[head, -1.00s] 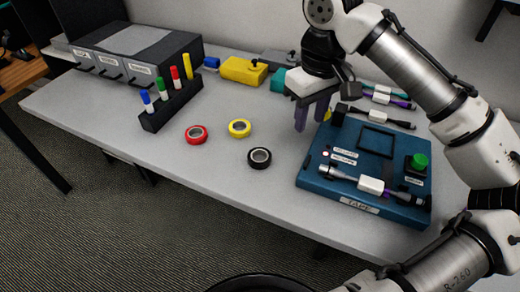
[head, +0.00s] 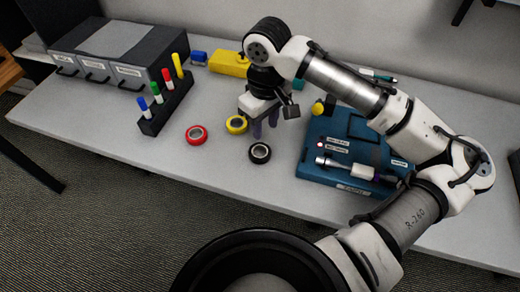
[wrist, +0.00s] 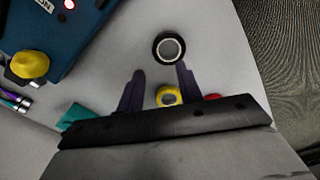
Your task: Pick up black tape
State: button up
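The black tape (head: 260,153) is a roll lying flat on the grey table, near its front edge and left of the blue board. In the wrist view the black tape (wrist: 169,48) lies ahead of the fingertips, toward the right finger. My gripper (head: 265,129) is above the table just behind the black tape, fingers pointing down. In the wrist view my gripper (wrist: 160,72) has its fingers spread apart with nothing held between them.
A yellow tape (head: 236,124) lies close to my gripper, and a red tape (head: 196,135) is further left. The blue board (head: 312,168) stands to the right. A marker rack (head: 172,106) is at the left.

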aim_at(266, 146)
notch_tip(266, 146, down, 3)
jog(key=shift+r, duration=0.1)
jog(key=shift+w+d+f+p, duration=0.15)
jog(key=shift+f+p, duration=0.3)
jog(key=shift+f, duration=0.9)
jog(key=shift+w+f+p, duration=0.15)
jog(key=shift+f+p, duration=0.3)
jog(key=shift+f, duration=0.85)
jog(key=shift+c, duration=0.5)
grip_shut()
